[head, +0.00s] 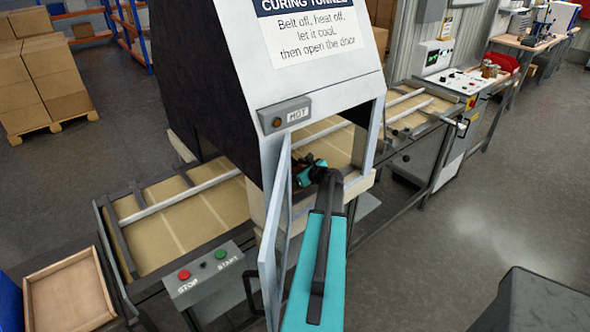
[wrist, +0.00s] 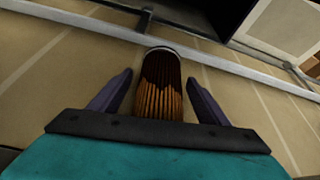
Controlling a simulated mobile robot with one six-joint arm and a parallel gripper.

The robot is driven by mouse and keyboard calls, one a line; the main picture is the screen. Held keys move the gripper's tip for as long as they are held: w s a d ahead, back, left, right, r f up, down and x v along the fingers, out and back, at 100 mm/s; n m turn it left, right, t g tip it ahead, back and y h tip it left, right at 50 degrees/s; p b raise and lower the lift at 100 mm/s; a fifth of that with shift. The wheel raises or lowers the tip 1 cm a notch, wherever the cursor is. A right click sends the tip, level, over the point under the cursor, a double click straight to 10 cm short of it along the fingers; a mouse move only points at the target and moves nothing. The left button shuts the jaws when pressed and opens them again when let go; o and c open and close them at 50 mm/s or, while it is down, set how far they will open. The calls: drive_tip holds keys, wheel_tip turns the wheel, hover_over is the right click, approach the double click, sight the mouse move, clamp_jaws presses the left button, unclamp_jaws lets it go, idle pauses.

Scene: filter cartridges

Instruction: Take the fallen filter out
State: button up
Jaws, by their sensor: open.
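The fallen filter (wrist: 161,88) lies on the belt (wrist: 62,75) in the wrist view, a brown pleated cylinder with a pale rim at its far end. My gripper (wrist: 160,90) is open, with one dark finger on each side of the filter. Gaps show between the fingers and the filter, and its near end is hidden behind the gripper body. In the head view my gripper (head: 308,172) is inside the curing tunnel (head: 262,75), reaching through its open door (head: 276,225). The filter cannot be made out there.
A pale guide rail (wrist: 110,32) crosses the belt just beyond the filter. The door stands close beside my arm. A STOP and START box (head: 203,272) is in front, and an empty wooden tray (head: 68,292) is at lower left. The lamp marked HOT (head: 277,122) looks unlit.

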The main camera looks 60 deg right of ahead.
drive_tip(key=c, duration=1.2)
drive_tip(key=shift+r, duration=0.15)
